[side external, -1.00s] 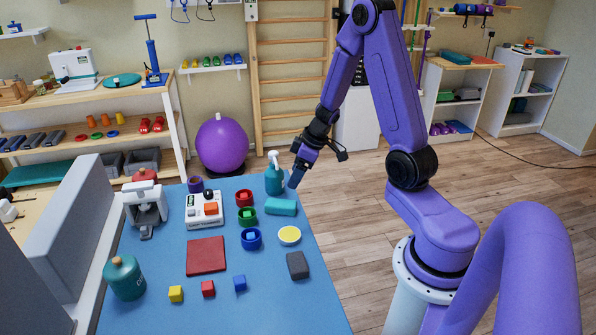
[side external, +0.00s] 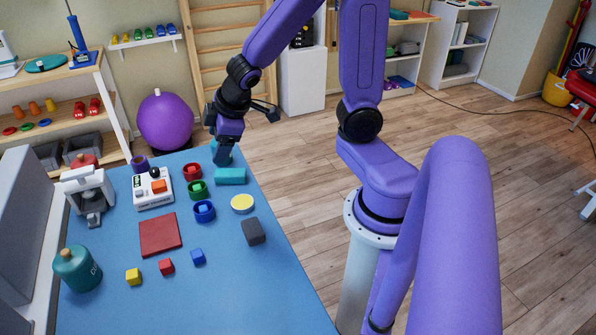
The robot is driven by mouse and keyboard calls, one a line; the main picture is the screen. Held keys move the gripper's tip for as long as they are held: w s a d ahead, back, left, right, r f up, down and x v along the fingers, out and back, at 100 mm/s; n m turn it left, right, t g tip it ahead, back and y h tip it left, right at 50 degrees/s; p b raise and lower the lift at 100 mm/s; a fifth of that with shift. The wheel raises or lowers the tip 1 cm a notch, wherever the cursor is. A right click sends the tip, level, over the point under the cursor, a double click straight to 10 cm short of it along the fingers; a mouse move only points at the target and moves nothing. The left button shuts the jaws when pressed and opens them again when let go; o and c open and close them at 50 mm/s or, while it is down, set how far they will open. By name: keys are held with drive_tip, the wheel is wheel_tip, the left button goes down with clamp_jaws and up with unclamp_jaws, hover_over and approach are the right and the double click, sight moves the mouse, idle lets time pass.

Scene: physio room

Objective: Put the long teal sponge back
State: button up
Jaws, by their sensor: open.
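The long teal sponge (side external: 230,176) lies on the blue table top, near its far right edge. It is a plain teal block, lying crosswise in the picture. My gripper (side external: 225,158) points down just behind and above the sponge's left half, seen nearly edge-on. It is open with nothing seen between its fingers. A gap to the sponge seems to show, but I cannot tell its depth. A teal bottle (side external: 216,152) stands behind the gripper and is mostly hidden by it.
A yellow disc (side external: 242,203) and a dark grey block (side external: 253,231) lie in front. A white button box (side external: 153,189) and red mat (side external: 160,235) lie further left. The table's front right is clear.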

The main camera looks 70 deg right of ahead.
drive_tip(key=s+a+r+n+g, duration=0.1)
drive_tip(key=s+a+n+g, duration=0.1)
drive_tip(key=s, duration=0.8)
drive_tip(key=s+a+r+n+g+y, duration=0.1)
drive_tip(key=s+a+n+g, duration=0.1)
drive_tip(key=s, duration=0.9)
drive_tip(key=a+g, duration=0.1)
drive_tip(key=a, duration=0.1)
drive_tip(key=shift+a+n, duration=0.35)
drive_tip(key=shift+n, duration=0.05)
